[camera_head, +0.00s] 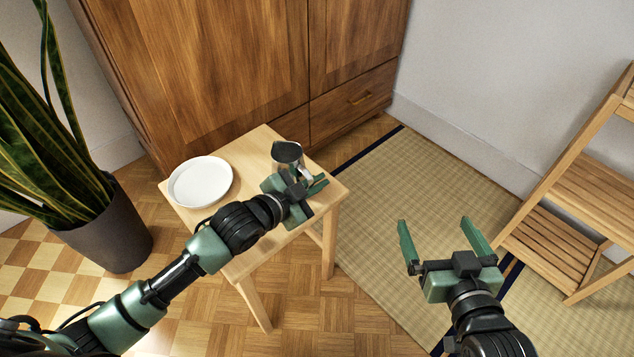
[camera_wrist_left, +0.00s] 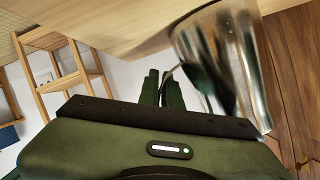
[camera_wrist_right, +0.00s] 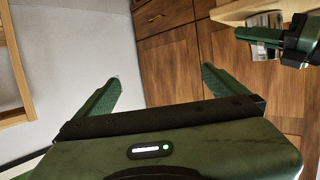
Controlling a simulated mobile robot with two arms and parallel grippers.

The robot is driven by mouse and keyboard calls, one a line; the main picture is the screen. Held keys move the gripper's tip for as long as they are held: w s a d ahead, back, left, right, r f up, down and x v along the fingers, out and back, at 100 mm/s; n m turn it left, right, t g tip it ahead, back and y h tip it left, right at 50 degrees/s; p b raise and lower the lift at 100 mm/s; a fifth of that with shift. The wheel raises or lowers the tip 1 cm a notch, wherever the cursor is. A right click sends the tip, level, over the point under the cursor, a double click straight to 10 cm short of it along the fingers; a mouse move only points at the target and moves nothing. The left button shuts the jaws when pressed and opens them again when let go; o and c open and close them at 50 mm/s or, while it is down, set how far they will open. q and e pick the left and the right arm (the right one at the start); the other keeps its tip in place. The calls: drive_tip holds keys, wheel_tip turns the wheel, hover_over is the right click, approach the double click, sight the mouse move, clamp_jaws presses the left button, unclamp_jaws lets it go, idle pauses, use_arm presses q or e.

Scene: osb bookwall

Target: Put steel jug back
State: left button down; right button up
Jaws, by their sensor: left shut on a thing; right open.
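The steel jug (camera_head: 286,153) stands upright at the right part of the small wooden table (camera_head: 262,140), near its right edge. My left gripper (camera_head: 312,184) is at the jug's near side and shut on the jug's handle; its closed fingers also show in the left wrist view (camera_wrist_left: 161,88), with the shiny jug (camera_wrist_left: 222,65) beside them. Whether the jug's base touches the tabletop is hard to tell. My right gripper (camera_head: 444,240) is open and empty over the mat, apart from the table. In the right wrist view, the jug (camera_wrist_right: 265,22) is partly hidden behind my left gripper.
A white round plate (camera_head: 200,182) lies on the table's left part. A wooden wardrobe (camera_head: 215,65) stands behind it. A potted plant (camera_head: 110,225) is at the left, a slatted wooden shelf (camera_head: 560,235) at the right. The tatami mat (camera_head: 400,190) is clear.

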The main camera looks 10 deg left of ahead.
use_arm(q)
drive_tip(key=c, duration=1.6)
unclamp_jaws()
drive_tip(key=shift+s+a+r, duration=0.1)
drive_tip(key=shift+s, duration=0.05)
drive_tip(key=p+v, duration=0.1)
drive_tip(key=v, duration=0.4)
drive_tip(key=shift+r+p, duration=0.1)
drive_tip(key=shift+p, duration=0.3)
drive_tip(key=p+v, duration=0.1)
drive_tip(key=v, duration=0.5)
drive_tip(key=shift+s+a+r, duration=0.1)
drive_tip(key=shift+s, duration=0.1)
use_arm(e)
drive_tip(key=s+d+f+g+h, duration=0.2)
drive_tip(key=s+d+f+g, duration=0.2)
drive_tip(key=s+f+g, duration=0.4)
drive_tip(key=s+f, duration=0.2)
drive_tip(key=s, duration=0.1)
drive_tip(key=shift+d+f, duration=0.15)
drive_tip(key=shift+d, duration=0.05)
drive_tip(key=shift+s, duration=0.1)
